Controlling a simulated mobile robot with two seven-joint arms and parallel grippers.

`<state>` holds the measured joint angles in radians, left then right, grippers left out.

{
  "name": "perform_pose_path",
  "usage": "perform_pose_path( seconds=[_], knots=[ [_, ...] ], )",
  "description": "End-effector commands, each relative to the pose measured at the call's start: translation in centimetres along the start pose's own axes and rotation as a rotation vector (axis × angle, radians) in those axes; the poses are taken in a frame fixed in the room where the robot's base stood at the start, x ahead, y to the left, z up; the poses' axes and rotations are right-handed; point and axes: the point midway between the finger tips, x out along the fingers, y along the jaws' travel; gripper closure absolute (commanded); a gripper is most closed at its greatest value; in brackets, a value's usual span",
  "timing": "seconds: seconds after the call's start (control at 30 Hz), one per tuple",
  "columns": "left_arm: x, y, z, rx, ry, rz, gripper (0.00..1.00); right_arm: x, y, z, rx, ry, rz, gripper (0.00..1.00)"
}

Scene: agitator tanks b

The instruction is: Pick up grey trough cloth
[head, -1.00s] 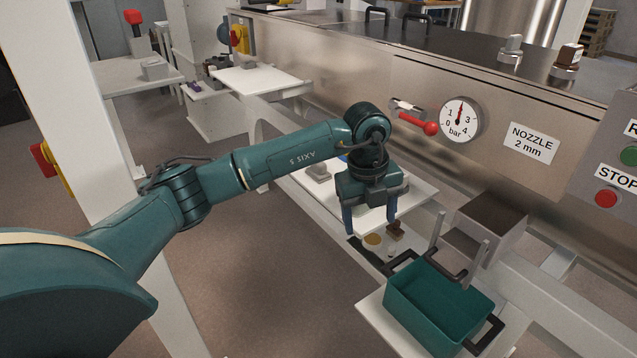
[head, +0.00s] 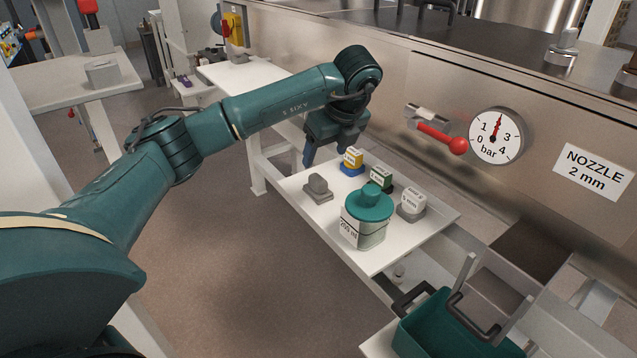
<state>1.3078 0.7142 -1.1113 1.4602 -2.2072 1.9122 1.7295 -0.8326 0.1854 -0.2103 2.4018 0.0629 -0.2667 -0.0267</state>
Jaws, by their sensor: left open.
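I cannot pick out a grey trough cloth for certain. A small grey piece with an upright grip (head: 318,188) sits on the white shelf (head: 375,262), near its left edge; I cannot tell whether it is cloth. My left gripper (head: 329,152) is open and empty, pointing down above the far left part of the shelf, behind the grey piece in the picture. A second grey piece with a white label (head: 411,205) stands at the shelf's right side. My right gripper is out of view.
A teal-lidded bottle (head: 366,218) stands at the shelf's front. A red-handled valve (head: 440,138) sticks out of the steel wall. A teal crate (head: 455,330) is at the lower right.

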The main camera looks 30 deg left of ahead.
Motion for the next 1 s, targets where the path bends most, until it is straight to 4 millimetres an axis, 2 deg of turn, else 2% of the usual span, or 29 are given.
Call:
perform_pose_path(
  seconds=[0.1, 0.23, 0.47, 0.8, 1.0],
  knots=[
    [2.7, 0.1, 0.0, -0.001, 0.000, 0.006, 0.33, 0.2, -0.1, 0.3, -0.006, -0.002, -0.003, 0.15],
    [4.8, 0.0, 0.0, -0.002, 0.001, 0.003, 0.33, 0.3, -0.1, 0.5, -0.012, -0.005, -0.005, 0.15],
    [6.5, -0.1, -0.1, 0.000, 0.000, 0.002, 0.33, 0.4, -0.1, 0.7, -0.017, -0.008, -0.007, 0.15],
    [11.0, -0.6, -0.4, 0.000, 0.000, 0.002, 0.33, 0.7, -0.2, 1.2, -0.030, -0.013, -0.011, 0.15],
    [11.4, -0.6, -0.4, 0.001, 0.000, 0.000, 0.33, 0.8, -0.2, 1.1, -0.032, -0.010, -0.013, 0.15]
  ],
)
